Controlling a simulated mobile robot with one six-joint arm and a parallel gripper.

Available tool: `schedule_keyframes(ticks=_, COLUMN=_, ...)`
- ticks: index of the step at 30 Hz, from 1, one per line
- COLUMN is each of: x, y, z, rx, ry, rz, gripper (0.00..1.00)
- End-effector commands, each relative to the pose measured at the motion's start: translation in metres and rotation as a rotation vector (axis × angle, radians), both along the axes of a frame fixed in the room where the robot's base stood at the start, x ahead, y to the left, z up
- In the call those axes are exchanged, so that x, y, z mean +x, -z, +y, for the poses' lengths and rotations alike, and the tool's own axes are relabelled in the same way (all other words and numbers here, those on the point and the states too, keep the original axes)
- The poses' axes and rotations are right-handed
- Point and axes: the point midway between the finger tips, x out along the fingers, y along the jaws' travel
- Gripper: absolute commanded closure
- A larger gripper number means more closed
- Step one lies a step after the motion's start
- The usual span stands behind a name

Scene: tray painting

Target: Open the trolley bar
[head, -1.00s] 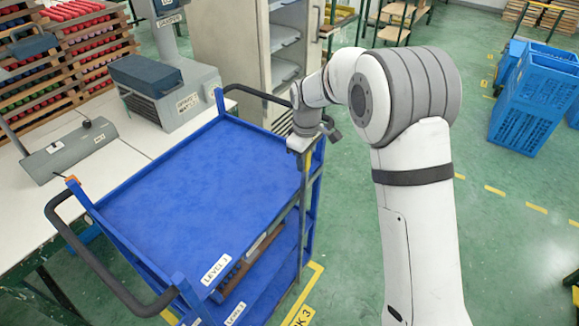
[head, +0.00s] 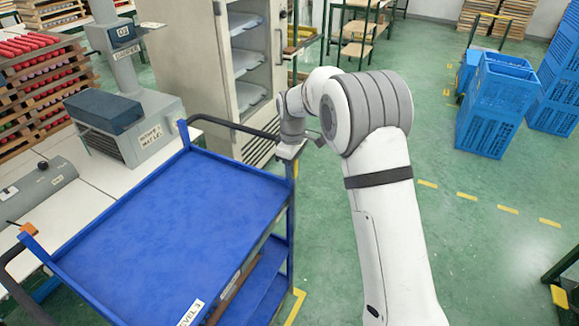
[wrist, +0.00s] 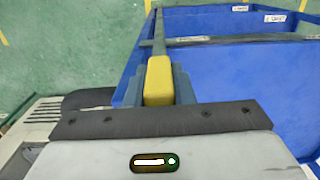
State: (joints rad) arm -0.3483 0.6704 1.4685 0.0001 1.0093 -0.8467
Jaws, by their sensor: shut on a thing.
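The blue trolley (head: 165,235) stands in the lower left of the head view, and its blue wall shows at right in the wrist view (wrist: 240,90). The trolley bar (wrist: 160,28) is a thin grey bar running away from me in the wrist view. Its yellow grip (wrist: 158,80) sits between my blue-grey fingers. My gripper (wrist: 157,88) is shut on that yellow grip.
A white bench (head: 95,190) with grey machines adjoins the trolley's left side. A grey cabinet (head: 210,85) stands behind. Blue crates (head: 490,110) stand at right. Green floor (head: 470,260) is clear to the right of my arm.

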Motion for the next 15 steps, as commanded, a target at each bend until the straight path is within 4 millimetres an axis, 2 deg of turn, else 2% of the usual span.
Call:
schedule_keyframes(ticks=1, x=0.0024, y=0.0006, z=-0.0054, rx=-0.003, ry=0.004, rz=-0.003, gripper=0.77)
schedule_keyframes(ticks=9, x=0.0037, y=-0.0005, z=-0.0073, rx=0.0, ry=0.01, rz=-0.005, gripper=0.56)
schedule_keyframes(ticks=15, x=0.0039, y=-0.0013, z=-0.0072, rx=0.001, ry=0.011, rz=-0.006, gripper=0.56)
